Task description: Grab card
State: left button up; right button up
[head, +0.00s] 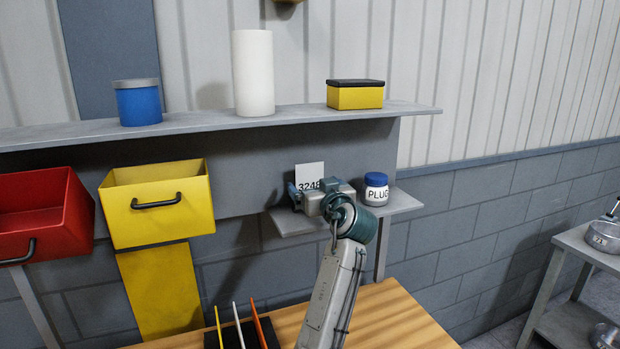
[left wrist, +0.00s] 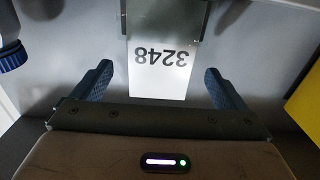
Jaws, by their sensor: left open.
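The card (head: 309,172) is white with the number 3248. It stands upright at the back of a small grey shelf, and its lower part is hidden behind my left gripper in the head view. In the left wrist view the card (left wrist: 158,75) appears upside down, its end between the two fingers. My left gripper (head: 306,190) is at the card, open, with blue fingers. In the left wrist view the gripper (left wrist: 160,85) has a finger on each side of the card, with a gap on both sides. My right gripper is not in view.
A white jar marked PLUG with a blue lid (head: 376,188) stands just right of the gripper on the small shelf (head: 403,204). A yellow bin (head: 160,212) and a red bin (head: 45,215) hang at left. A long shelf (head: 200,118) runs above.

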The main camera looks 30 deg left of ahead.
pick_arm(q)
jog(key=shift+x, duration=1.1)
jog(key=shift+s, duration=0.1)
jog(key=shift+d, duration=0.1)
jog(key=c, duration=1)
jog(key=shift+r, duration=0.1)
jog(key=shift+c, duration=0.2)
